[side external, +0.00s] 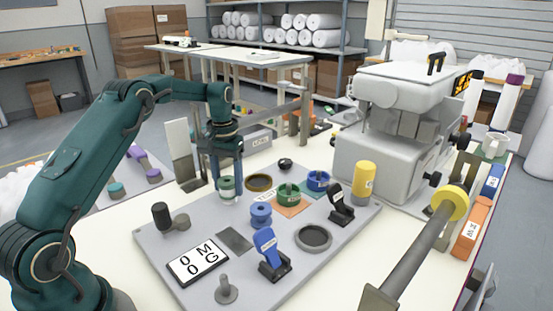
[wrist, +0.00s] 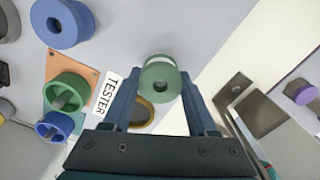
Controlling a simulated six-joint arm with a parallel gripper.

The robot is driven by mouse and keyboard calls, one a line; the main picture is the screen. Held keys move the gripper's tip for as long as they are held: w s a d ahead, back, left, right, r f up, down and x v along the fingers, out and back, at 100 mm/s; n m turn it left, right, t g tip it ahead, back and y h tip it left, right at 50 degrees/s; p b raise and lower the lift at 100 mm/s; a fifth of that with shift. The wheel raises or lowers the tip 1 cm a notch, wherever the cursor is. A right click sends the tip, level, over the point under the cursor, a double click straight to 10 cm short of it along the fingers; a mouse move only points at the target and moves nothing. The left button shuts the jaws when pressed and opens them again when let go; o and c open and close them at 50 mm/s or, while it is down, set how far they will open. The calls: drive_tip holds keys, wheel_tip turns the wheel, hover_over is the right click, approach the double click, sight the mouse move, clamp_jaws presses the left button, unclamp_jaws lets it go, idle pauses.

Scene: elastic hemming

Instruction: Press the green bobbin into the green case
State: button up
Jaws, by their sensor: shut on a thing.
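The green bobbin (side external: 230,189) is pale green with a centre hole. It sits between the fingertips of my gripper (side external: 228,178), which points down over the board's far left part. In the wrist view my gripper (wrist: 157,88) is shut on the bobbin (wrist: 160,72), its round end facing the camera. I cannot tell if the bobbin touches the board. The green case (side external: 288,194) is a round cup with a bar across its middle, on an orange square to the right of the bobbin. It also shows in the wrist view (wrist: 69,90), left of my gripper and apart from the bobbin.
A blue case (side external: 318,181) stands just beyond the green case. A blue bobbin (side external: 261,213) stands in front. A brown ring (side external: 259,182) lies between my gripper and the cases. A blue lever (side external: 268,246) and yellow cylinder (side external: 363,180) stand up. An upright metal plate (side external: 181,150) is behind left.

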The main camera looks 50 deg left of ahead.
drive_tip(key=shift+f, duration=0.7)
drive_tip(key=o, duration=1.2)
drive_tip(key=shift+r, duration=2.55)
